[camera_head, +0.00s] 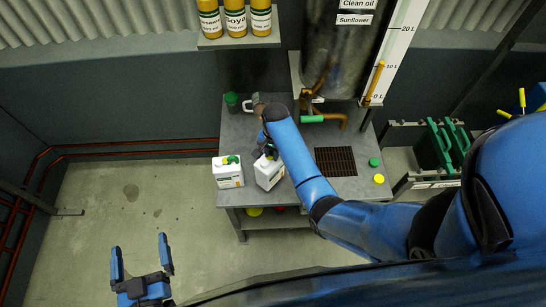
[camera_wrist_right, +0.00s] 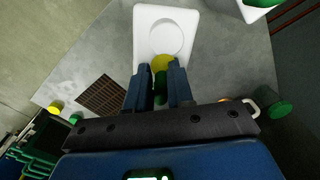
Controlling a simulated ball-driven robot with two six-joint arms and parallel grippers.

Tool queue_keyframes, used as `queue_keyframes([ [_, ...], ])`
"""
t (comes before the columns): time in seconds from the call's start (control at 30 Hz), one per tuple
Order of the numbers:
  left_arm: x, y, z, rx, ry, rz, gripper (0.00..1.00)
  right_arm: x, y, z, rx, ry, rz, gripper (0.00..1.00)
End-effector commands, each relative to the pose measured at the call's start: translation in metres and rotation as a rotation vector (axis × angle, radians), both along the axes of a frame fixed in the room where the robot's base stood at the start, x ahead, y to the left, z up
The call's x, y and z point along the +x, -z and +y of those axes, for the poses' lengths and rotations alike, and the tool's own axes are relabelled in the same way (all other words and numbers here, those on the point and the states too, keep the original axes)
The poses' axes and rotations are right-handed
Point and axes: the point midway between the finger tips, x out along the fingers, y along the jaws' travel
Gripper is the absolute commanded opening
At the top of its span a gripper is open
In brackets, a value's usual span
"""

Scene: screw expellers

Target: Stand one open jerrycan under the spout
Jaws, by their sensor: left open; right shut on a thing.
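In the right wrist view the white can (camera_wrist_right: 165,22) shows beyond the fingers (camera_wrist_right: 160,88), with a yellow part and a dark green part at the fingertips. Whether its mouth is open is hidden. A second white jerrycan (camera_head: 228,176) with green and yellow on top stands to its left. The spout (camera_head: 340,117) is on the tank's pipework. My left gripper (camera_head: 141,262) is open and empty, low over the floor.
The tank (camera_head: 335,55) stands behind the table, beside a level scale (camera_head: 397,50). A green cap (camera_head: 373,162) and a yellow cap (camera_head: 379,179) lie at the right. A green container (camera_head: 231,99) and a mug (camera_head: 250,105) are at the back left. The grate (camera_head: 335,161) is clear.

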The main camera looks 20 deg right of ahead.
Motion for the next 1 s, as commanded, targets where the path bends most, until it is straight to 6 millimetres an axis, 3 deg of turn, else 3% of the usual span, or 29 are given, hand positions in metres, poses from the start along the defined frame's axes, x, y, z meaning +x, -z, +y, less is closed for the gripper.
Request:
queue_keyframes([
  [0.03, 0.000, 0.011, 0.000, 0.000, 0.000, 0.000, 1.00, -0.001, 0.011, 0.001, 0.001, 0.000, -0.002, 0.00],
  [0.2, 0.000, 0.024, 0.000, 0.000, 0.000, 0.000, 1.00, -0.003, 0.026, 0.004, 0.000, 0.001, -0.003, 0.00],
  [0.67, 0.000, 0.024, 0.000, 0.000, 0.000, 0.000, 1.00, -0.004, 0.028, 0.005, 0.000, 0.002, -0.001, 0.00],
  [0.7, 0.000, 0.025, 0.000, 0.000, 0.000, 0.000, 1.00, -0.005, 0.030, 0.005, 0.000, 0.002, 0.000, 0.23],
  [0.8, 0.000, 0.024, 0.000, 0.000, 0.000, 0.000, 1.00, -0.005, 0.029, 0.005, 0.000, 0.002, 0.000, 0.39],
  [0.87, 0.000, 0.024, 0.000, 0.000, 0.000, 0.000, 1.00, -0.005, 0.029, 0.005, 0.000, 0.002, 0.000, 0.48],
  [1.0, 0.000, 0.024, 0.000, 0.000, 0.000, 0.000, 1.00, -0.005, 0.029, 0.005, 0.000, 0.002, 0.000, 0.48],
])
